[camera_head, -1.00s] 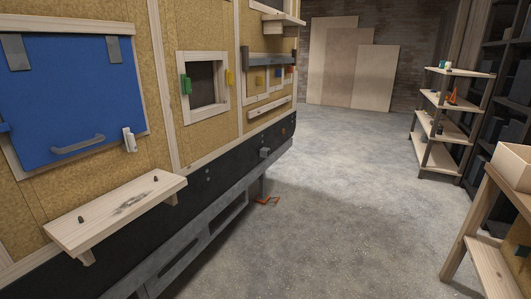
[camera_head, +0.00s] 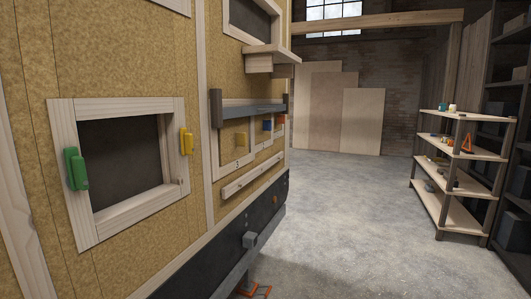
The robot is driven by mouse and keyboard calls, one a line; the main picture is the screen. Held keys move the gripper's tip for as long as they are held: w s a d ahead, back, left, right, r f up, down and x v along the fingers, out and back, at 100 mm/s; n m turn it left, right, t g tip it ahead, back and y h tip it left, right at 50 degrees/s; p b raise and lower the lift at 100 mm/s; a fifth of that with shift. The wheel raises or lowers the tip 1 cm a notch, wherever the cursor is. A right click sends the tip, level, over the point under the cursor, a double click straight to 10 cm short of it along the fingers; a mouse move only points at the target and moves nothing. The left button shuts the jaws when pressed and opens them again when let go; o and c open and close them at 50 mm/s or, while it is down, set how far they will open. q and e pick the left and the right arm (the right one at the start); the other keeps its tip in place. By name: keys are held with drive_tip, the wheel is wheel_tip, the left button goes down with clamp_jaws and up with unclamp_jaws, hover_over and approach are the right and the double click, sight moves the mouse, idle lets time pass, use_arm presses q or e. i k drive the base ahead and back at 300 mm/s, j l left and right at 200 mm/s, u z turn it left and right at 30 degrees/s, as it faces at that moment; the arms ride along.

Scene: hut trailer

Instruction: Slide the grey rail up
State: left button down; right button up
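The grey rail (camera_head: 252,111) is a long horizontal bar on the hut's side wall, right of the framed opening. It runs from a darker upright piece (camera_head: 216,108) at its near end toward the far corner. A wooden ledge (camera_head: 252,176) sits lower down. Neither of my grippers is in view.
A framed window opening (camera_head: 120,165) with green (camera_head: 75,169) and yellow (camera_head: 186,142) latches is at left. A wooden shelf (camera_head: 272,54) juts out above the rail. A dark hitch part (camera_head: 250,240) sticks out low. Clear concrete floor (camera_head: 340,215) lies right, before a shelving rack (camera_head: 460,170).

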sight(228, 112)
drive_tip(key=i+j+z, duration=0.1)
drive_tip(key=i+z, duration=0.25)
drive_tip(key=i+j+z, duration=0.35)
drive_tip(key=i, duration=0.25)
drive_tip(key=i+j+z, duration=0.35)
drive_tip(key=i+l, duration=0.05)
drive_tip(key=l, duration=0.05)
